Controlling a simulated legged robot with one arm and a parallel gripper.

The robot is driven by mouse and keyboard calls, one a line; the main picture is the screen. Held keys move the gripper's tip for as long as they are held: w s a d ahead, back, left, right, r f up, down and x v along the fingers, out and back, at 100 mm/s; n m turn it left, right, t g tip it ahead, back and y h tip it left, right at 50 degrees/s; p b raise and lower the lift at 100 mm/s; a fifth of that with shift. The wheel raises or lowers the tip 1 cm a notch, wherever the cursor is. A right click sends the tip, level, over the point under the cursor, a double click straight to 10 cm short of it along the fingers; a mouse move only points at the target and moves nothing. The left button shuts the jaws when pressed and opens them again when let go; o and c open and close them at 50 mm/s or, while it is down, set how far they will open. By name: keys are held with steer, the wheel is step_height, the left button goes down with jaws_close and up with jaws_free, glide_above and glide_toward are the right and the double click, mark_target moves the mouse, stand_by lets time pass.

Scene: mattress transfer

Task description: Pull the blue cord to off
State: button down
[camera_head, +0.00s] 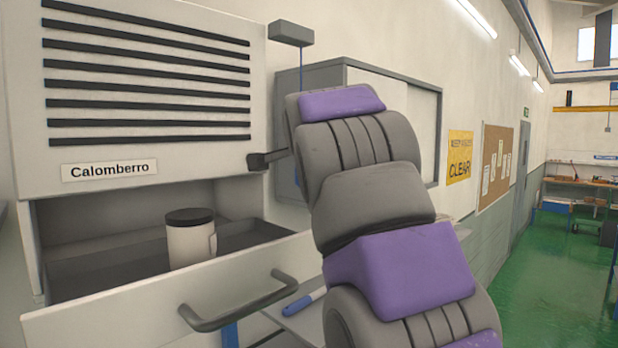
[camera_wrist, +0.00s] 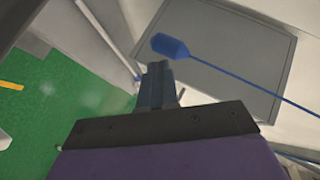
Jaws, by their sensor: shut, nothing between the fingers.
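The blue cord (camera_head: 301,68) hangs from a small grey box (camera_head: 291,33) on the wall in the head view, and its lower part passes behind my arm. In the wrist view the thin blue cord (camera_wrist: 240,76) runs to a blue pull handle (camera_wrist: 170,46). My gripper (camera_wrist: 158,70) is shut and empty, with its fingertips close to the handle in the picture. I cannot tell whether they touch it.
A grey cabinet labelled Calomberro (camera_head: 150,110) has an open drawer (camera_head: 170,300) with a dark-lidded white canister (camera_head: 188,245). A grey wall cabinet (camera_head: 410,95) stands behind my arm. Green floor (camera_head: 555,260) lies open at right.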

steer(key=v, duration=1.4)
steer(key=shift+s+b, duration=0.2)
steer(key=shift+b, duration=0.25)
steer(key=shift+r, duration=0.1)
